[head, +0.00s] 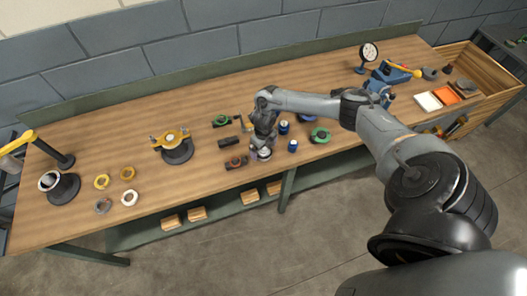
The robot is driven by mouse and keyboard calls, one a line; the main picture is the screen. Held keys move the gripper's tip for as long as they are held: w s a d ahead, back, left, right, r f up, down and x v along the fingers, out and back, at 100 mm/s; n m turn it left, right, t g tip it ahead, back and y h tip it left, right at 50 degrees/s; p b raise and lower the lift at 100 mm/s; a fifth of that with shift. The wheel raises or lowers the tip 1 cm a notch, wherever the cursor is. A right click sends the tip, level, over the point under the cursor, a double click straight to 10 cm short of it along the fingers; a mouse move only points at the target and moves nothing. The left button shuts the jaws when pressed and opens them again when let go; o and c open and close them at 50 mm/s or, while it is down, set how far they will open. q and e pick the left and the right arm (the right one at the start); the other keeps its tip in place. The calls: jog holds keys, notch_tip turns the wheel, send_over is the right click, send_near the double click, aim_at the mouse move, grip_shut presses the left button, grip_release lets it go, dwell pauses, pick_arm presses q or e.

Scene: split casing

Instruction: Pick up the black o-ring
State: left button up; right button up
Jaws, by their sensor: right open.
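I cannot make out a black o-ring for certain in the head view; it may be too small or hidden by my right gripper. My right gripper (261,151) is open, low over the middle of the bench, pointing down. A small silver round part (264,154) shows right at its fingertips; I cannot tell whether they touch. A dark block with a reddish round part (236,162) lies just left of the gripper, and another dark block (229,142) lies behind that. My left gripper is not in view.
Blue cylinders (292,146) and a green ring-shaped part (320,135) stand close right of the gripper. A yellow-and-dark fixture (174,146) and several loose rings (127,173) are farther left. A dial gauge (368,52) stands at the back right. The bench's (210,190) front strip is mostly clear.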

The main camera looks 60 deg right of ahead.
jog(key=shift+f, duration=0.15)
dwell(0.4)
jog(key=c, duration=1)
jog(key=shift+c, duration=0.3)
